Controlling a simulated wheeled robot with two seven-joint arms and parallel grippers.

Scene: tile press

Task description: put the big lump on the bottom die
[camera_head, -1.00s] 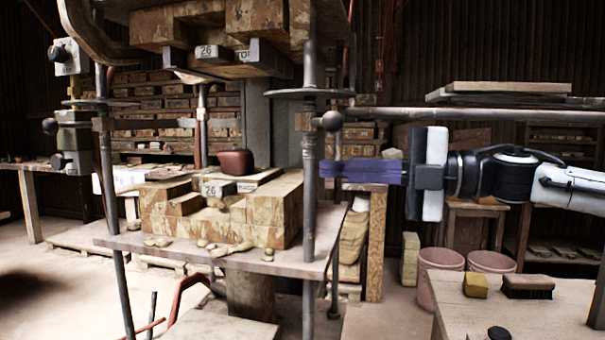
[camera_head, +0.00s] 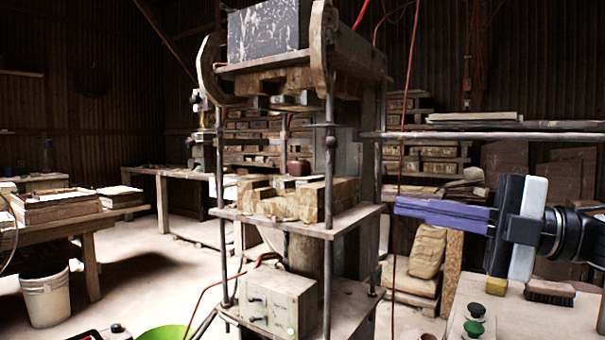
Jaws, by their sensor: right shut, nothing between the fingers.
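The big lump (camera_head: 298,167), a reddish-brown rounded block, rests on the bottom die (camera_head: 290,182) in the middle of the press. The bottom die sits between pale, worn blocks on the press table (camera_head: 345,219). The top die (camera_head: 290,101) hangs above with an open gap over the lump. My right gripper (camera_head: 398,207) has purple fingers that are shut and empty. It points left, to the right of the press and clear of the lump. My left gripper is not in view.
A workbench (camera_head: 530,316) at lower right holds a yellow block (camera_head: 496,286), a brush (camera_head: 550,292) and push buttons (camera_head: 474,328). A control box (camera_head: 278,300) stands low on the press. A white bucket (camera_head: 46,298) stands at left. Open floor lies left of the press.

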